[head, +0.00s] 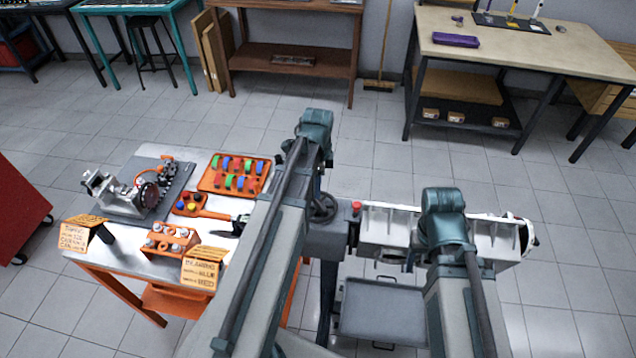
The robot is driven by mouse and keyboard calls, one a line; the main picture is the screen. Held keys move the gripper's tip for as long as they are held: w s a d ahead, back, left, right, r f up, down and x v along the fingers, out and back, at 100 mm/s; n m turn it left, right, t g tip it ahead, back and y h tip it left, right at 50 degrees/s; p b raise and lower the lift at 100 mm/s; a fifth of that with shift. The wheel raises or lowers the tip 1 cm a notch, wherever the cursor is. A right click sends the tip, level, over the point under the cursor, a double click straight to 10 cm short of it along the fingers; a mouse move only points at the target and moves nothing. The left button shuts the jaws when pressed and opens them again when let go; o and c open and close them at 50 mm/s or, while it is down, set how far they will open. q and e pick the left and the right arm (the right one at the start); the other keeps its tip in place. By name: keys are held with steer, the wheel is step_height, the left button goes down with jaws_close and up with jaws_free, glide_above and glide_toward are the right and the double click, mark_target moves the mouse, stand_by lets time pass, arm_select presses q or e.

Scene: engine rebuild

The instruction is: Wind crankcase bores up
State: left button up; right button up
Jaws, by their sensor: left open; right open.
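The crankcase (385,229) is a long pale grey metal housing lying level on a stand, right of centre. A dark handwheel (323,207) sits at the stand's left end, partly behind my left arm. I cannot make out which way the bores face; my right arm covers the middle of the housing. My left gripper (238,226) shows as dark open jaws over the right edge of the steel-topped table, with nothing seen between them; its wrist is hidden behind my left arm. My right forearm drops behind its own elbow in front of the crankcase, hiding the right jaws.
The orange-legged table (128,244) holds an engine assembly (138,192), an orange tray of coloured parts (236,173), an orange piston block (170,241) and note cards. A grey tray (382,310) lies below the crankcase. Floor is clear behind and right of the stand.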

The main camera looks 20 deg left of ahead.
arm_select(q)
steer(key=m, duration=1.1)
step_height(320, 180, down, 7)
steer(key=b, duration=0.6)
steer(key=shift+r+b, duration=0.15)
steer(key=shift+b, duration=0.2)
steer(key=shift+r, duration=0.15)
jaws_close()
